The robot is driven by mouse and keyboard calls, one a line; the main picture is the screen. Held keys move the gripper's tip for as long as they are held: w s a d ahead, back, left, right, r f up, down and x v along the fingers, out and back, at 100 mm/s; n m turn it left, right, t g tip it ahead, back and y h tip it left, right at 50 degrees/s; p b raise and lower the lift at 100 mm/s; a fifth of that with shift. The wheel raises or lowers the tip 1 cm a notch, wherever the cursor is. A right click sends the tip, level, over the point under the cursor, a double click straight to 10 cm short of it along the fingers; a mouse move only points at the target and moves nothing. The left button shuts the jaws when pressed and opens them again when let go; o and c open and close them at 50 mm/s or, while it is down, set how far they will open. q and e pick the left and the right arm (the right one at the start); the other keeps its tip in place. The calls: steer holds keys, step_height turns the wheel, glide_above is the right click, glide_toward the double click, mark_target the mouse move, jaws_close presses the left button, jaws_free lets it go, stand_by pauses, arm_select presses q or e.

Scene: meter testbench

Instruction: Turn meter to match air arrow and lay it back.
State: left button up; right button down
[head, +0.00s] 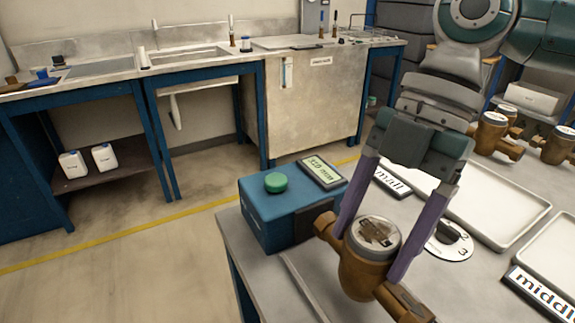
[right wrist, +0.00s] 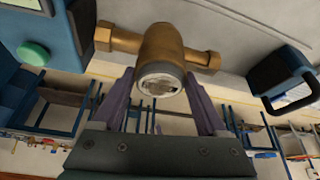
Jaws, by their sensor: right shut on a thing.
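A brass meter (head: 358,272) with a round clear-covered face is between the purple fingers of my right gripper (head: 368,256), which is shut on it. Its pipe ends point to upper left and lower right. The upper-left end is close to the blue bench unit (head: 268,222); I cannot tell if they touch. The right wrist view shows the meter (right wrist: 162,50) between the fingertips (right wrist: 161,82), with a pipe end on either side. I cannot make out an air arrow on it. My left gripper is not in view.
The blue unit has a green button (head: 276,182) and a display (head: 320,172). A numbered dial (head: 450,241) is right of the meter. Pale trays (head: 497,203) and a "middle" label (head: 540,293) lie further right. Other brass meters (head: 490,133) stand at the back right.

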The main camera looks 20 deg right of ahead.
steer(key=shift+f, duration=0.1)
steer(key=shift+f+b, duration=0.45)
steer(key=shift+f, duration=0.25)
steer(key=shift+c, duration=0.5)
jaws_free()
steer(key=shift+o, duration=0.5)
steer(key=shift+f, duration=0.1)
step_height(320, 180, up, 4)
steer(key=p, duration=0.4)
step_height(320, 180, up, 3)
steer(key=p, duration=0.3)
steer(key=shift+p, duration=0.3)
